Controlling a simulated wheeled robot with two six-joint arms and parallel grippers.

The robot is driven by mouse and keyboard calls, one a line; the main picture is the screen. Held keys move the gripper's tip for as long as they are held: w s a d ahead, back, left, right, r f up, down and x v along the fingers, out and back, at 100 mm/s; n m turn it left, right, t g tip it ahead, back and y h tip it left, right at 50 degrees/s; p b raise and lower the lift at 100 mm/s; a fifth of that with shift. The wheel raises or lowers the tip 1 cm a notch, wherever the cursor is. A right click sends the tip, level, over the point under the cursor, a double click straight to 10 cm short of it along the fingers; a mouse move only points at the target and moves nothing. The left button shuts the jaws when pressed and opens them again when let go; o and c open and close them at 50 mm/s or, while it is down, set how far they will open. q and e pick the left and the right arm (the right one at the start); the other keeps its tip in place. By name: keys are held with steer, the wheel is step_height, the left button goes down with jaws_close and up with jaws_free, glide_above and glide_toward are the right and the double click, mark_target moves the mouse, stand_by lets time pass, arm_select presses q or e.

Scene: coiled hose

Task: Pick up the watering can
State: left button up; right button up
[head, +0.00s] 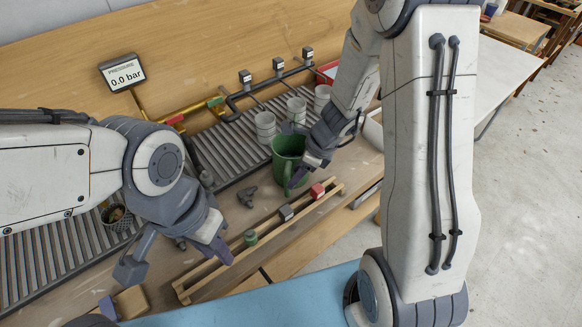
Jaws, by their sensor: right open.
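The green watering can (283,163) stands upright on the wooden bench, right of centre. My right gripper (294,158) comes in from the upper right and is open at the can's right side. One finger is over the near right side of the can and the other is by its rim. I cannot tell whether they touch it. The can's right side is partly hidden by this gripper. My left gripper (176,262) is open and empty at the lower left, its fingers wide apart, well away from the can.
A slatted grey rack (225,150) runs behind the can, with several whitish pots (265,126) on it. A gauge sign (121,74) reads 0.0 bar. A wooden rail (270,232) with small coloured blocks lies in front. A small potted plant (116,215) stands left.

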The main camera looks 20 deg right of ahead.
mark_target(287, 193)
steer(key=b+x, duration=0.2)
steer(key=x, duration=0.4)
steer(key=shift+w+a+f, duration=0.1)
steer(key=shift+a+f, duration=0.05)
jaws_close()
stand_by(1.3)
